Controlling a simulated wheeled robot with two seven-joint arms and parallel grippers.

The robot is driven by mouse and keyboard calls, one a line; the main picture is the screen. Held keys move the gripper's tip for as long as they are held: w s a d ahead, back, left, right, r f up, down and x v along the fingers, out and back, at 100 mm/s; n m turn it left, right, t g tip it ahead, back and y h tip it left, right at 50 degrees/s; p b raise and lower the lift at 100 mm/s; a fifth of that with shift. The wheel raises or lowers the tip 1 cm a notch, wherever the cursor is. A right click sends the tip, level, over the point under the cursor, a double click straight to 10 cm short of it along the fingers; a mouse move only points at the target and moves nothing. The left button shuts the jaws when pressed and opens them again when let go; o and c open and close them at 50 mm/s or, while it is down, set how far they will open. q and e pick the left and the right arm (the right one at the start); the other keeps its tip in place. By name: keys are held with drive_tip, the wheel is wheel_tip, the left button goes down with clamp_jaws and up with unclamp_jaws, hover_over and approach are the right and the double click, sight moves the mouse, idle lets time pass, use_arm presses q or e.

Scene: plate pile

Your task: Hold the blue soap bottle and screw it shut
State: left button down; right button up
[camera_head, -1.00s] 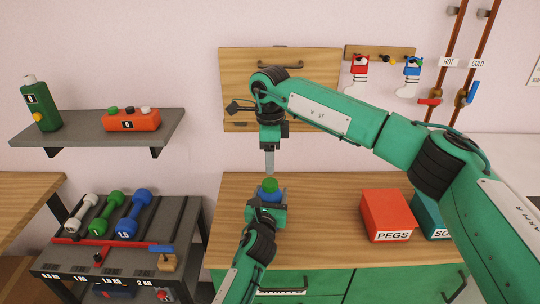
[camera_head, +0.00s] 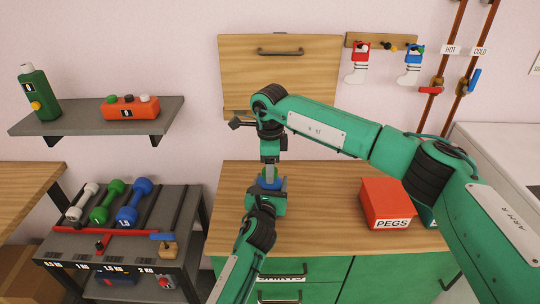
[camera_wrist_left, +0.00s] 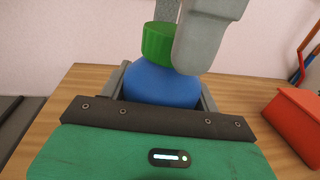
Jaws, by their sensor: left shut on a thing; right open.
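The blue soap bottle (camera_head: 265,183) stands at the wooden counter, mostly hidden by my grippers in the head view. In the left wrist view the blue bottle (camera_wrist_left: 160,84) has a green cap (camera_wrist_left: 157,43) at its top. I cannot tell whether the cap is fully down. My left gripper (camera_head: 266,190) is shut on the bottle, its fingers on either side (camera_wrist_left: 160,92). My right gripper (camera_head: 269,174) points down from above and is open, its grey fingers at the cap. One finger overlaps the cap's right side; I cannot tell whether it touches.
A red PEGS box (camera_head: 385,200) stands right on the counter (camera_head: 325,215). Dumbbells lie on a rack (camera_head: 180,215) at left. A shelf (camera_head: 160,122) holds a green bottle (camera_head: 40,92) and an orange box (camera_head: 130,108). Stockings (camera_head: 358,65) hang by the red and blue taps.

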drive_tip(key=shift+f, duration=0.3)
drive_tip(key=c, duration=1)
drive_tip(key=m, duration=0.5)
drive_tip(key=o, duration=1.2)
drive_tip(key=shift+c, duration=0.2)
drive_tip(key=shift+r, duration=0.1)
wheel_tip(320, 180, up, 12)
